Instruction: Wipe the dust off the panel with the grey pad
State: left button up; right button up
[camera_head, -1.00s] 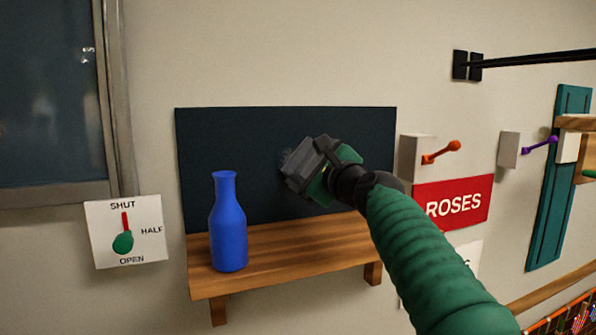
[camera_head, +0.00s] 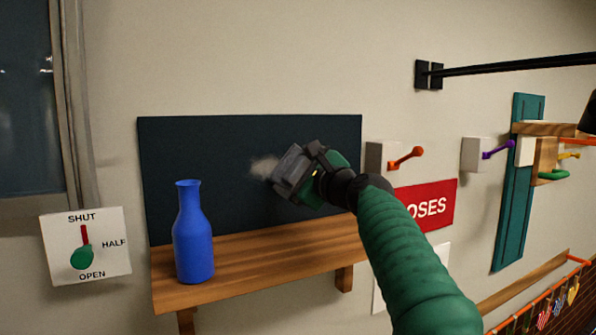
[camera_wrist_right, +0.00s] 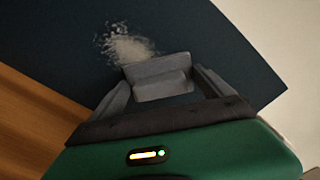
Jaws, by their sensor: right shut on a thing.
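The dark navy panel (camera_head: 205,150) is on the wall behind a wooden shelf. A pale dust patch (camera_head: 265,167) shows near its middle, just left of the grey pad (camera_head: 289,168). My right gripper (camera_head: 303,172) is shut on the pad in front of the panel. In the right wrist view the pad (camera_wrist_right: 157,68) sits between the fingers, and the speckled dust (camera_wrist_right: 130,46) lies just beyond its upper left edge. I cannot tell whether the pad touches the panel. My left gripper is out of view.
A blue bottle (camera_head: 193,235) stands at the left end of the wooden shelf (camera_head: 270,255), below the panel. A wall box with an orange lever (camera_head: 405,158) is right of the panel, above a red sign (camera_head: 437,203). A black rail (camera_head: 520,66) juts out at upper right.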

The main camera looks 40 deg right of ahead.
aim_at(278, 170)
jog(key=shift+w+a+p, duration=0.15)
jog(key=shift+w+a, duration=0.1)
jog(key=shift+a, duration=0.6)
jog(key=shift+w+a+p, duration=0.15)
jog(key=shift+w+a, duration=0.05)
jog(key=shift+a, duration=0.65)
jog(key=shift+w+a+r+p, duration=0.15)
jog(key=shift+a+p, duration=0.2)
jog(key=shift+a, duration=0.3)
jog(key=shift+w+a+r+p, duration=0.15)
jog(key=shift+a+p, duration=0.15)
jog(key=shift+a, duration=0.3)
jog(key=shift+a+f, duration=0.2)
jog(key=shift+a, duration=0.2)
jog(key=a+p, duration=0.2)
jog(key=shift+w+a+r, duration=0.15)
jog(key=shift+w+a, duration=0.25)
jog(key=shift+a+p, duration=0.3)
jog(key=shift+p, duration=0.05)
jog(key=shift+w+a+f, duration=0.15)
jog(key=shift+f, duration=0.05)
